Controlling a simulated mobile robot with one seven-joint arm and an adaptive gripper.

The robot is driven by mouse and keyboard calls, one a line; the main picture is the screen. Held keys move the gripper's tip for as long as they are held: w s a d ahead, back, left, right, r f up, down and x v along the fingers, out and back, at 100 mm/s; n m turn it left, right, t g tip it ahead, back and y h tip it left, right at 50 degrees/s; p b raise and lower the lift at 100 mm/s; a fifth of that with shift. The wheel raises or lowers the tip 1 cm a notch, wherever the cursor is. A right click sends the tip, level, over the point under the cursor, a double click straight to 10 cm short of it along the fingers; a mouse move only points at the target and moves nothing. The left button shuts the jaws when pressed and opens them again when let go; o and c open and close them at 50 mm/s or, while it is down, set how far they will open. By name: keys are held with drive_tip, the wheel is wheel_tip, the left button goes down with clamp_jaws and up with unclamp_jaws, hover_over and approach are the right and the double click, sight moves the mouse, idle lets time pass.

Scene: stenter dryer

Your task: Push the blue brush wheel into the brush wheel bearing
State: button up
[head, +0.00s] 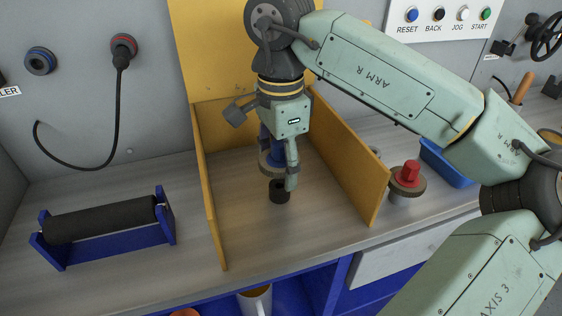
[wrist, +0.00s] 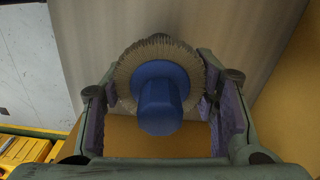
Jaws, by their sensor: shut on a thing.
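The blue brush wheel has a blue hub and a ring of pale bristles. In the head view, the blue brush wheel (head: 267,161) is partly hidden by my gripper (head: 278,168), which points down between the yellow panels. In the wrist view, the wheel (wrist: 160,95) sits between the two fingers of my gripper (wrist: 168,98), which is shut on it. The brush wheel bearing (head: 279,193), a short black cylinder, stands on the bench just below the wheel. I cannot tell whether they touch. The wrist view does not show the bearing.
Yellow panels (head: 350,165) close the bay at the left, right and back; its front is open. A red-knobbed brush wheel (head: 408,178) stands outside the right panel, near a blue bin (head: 445,165). A black roller on a blue stand (head: 105,228) lies left. A mug (head: 255,300) is below.

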sight(281, 180)
drive_tip(key=shift+f+b, duration=1.6)
drive_tip(key=shift+f, duration=0.4)
drive_tip(key=o, duration=1.2)
wheel_tip(281, 180, up, 8)
drive_tip(key=shift+f, duration=0.15)
drive_tip(key=shift+d, duration=0.1)
